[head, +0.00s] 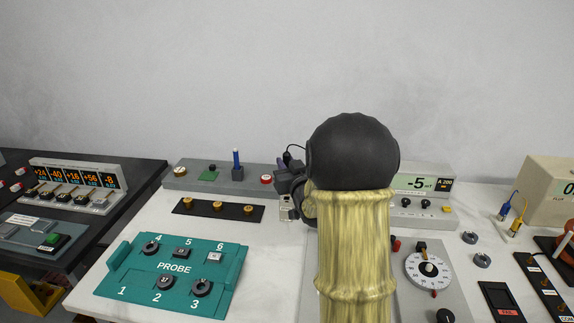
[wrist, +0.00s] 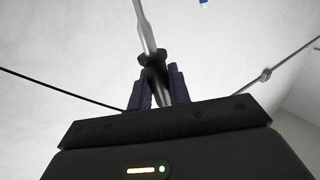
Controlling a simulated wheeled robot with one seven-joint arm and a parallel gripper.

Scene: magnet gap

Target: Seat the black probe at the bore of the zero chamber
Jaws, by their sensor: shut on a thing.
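My gripper (wrist: 158,85) is shut on the black probe (wrist: 146,32) in the wrist view. The probe's dark collar sits at the fingertips and a grey shaft runs up beyond it. In the head view my gripper (head: 290,190) is at the left of my arm, partly hidden by it, above the bench near the right end of a long grey block. A thin black cable loops over it. I cannot tell which fixture is the zero chamber, and its bore is not clearly visible. The probe's tip is not visible in the head view.
A teal PROBE tray (head: 236,250) holds several small parts; its place 1 is empty. The grey block (head: 222,180) carries a blue peg (head: 236,160). A black strip (head: 217,209) holds brass knobs. A meter (head: 424,183) reads -5 mT. A dial panel (head: 428,270) stands right of my arm.

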